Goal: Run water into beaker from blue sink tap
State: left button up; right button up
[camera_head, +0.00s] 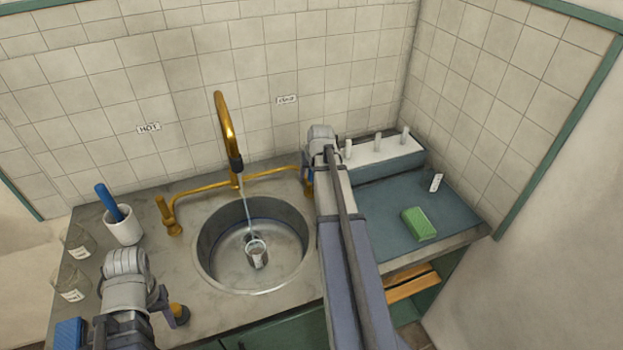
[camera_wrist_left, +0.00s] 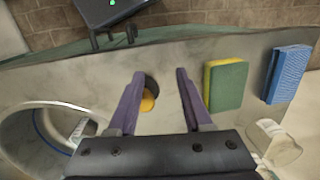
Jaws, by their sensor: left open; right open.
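A small clear beaker (camera_head: 258,256) stands upright in the round sink (camera_head: 222,275). My left gripper (camera_wrist_left: 155,85) is open and empty above the counter, left of the sink in the head view.
A round black and yellow piece (camera_wrist_left: 149,95) lies beyond my left fingers. Glass jars (camera_head: 72,283), a white cup with a blue-handled tool (camera_head: 123,228) and a blue sponge (camera_head: 70,333) line the left counter. A green sponge (camera_head: 418,224) lies right.

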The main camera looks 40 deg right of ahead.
grip_shut()
dwell(0.5)
dwell(0.9)
